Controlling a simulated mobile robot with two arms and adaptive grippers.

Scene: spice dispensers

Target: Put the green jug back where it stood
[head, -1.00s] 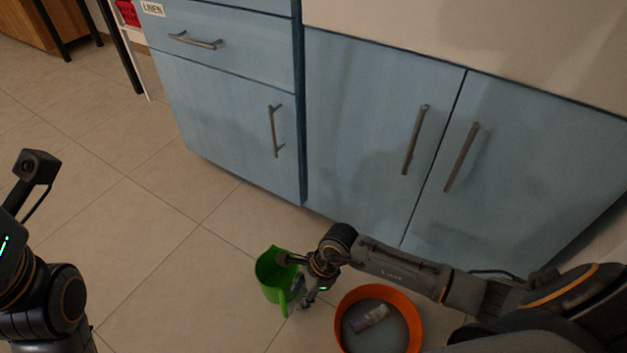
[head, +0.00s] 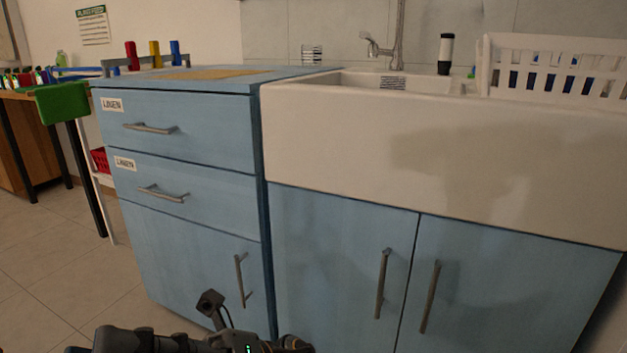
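The green jug is not in view now; a second ago it was on or just above the floor beside my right gripper, in front of the blue cabinets. My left arm (head: 170,342) crosses the bottom edge, with a camera bracket standing up from it. The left fingertips are not visible. My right arm and gripper are out of view.
A blue drawer cabinet (head: 190,215) stands ahead, with red, yellow and blue dispensers (head: 154,54) on its counter. Right of it is a white sink (head: 430,160) with a tap (head: 395,45) and a white rack (head: 560,65). A green cloth (head: 62,102) hangs from a table at the left.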

